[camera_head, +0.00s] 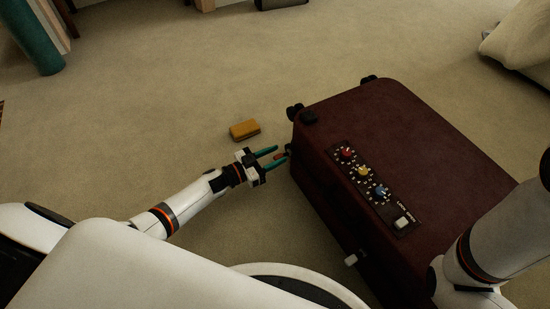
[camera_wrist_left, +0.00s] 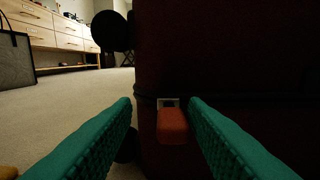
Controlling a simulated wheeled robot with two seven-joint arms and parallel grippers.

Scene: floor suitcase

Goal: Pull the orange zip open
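The dark red suitcase (camera_head: 410,130) lies on the carpet, filling the right of the head view; its side wall (camera_wrist_left: 230,50) fills much of the left wrist view. The orange zip pull (camera_wrist_left: 172,125) hangs from a small metal slider on that wall. In the head view it is a small orange spot (camera_head: 279,155) near the suitcase's left edge. My left gripper (camera_head: 277,154) is open, its teal fingers on either side of the pull, with gaps between them and it. My right arm reaches over the suitcase's near right; its gripper does not show.
The suitcase top carries a panel with red, yellow and blue knobs (camera_head: 363,171) and a white switch (camera_head: 402,222). A yellow-orange block (camera_head: 245,130) lies on the carpet beyond my left gripper. Drawers (camera_wrist_left: 50,35) stand in the background. Carpet left of the suitcase is mostly clear.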

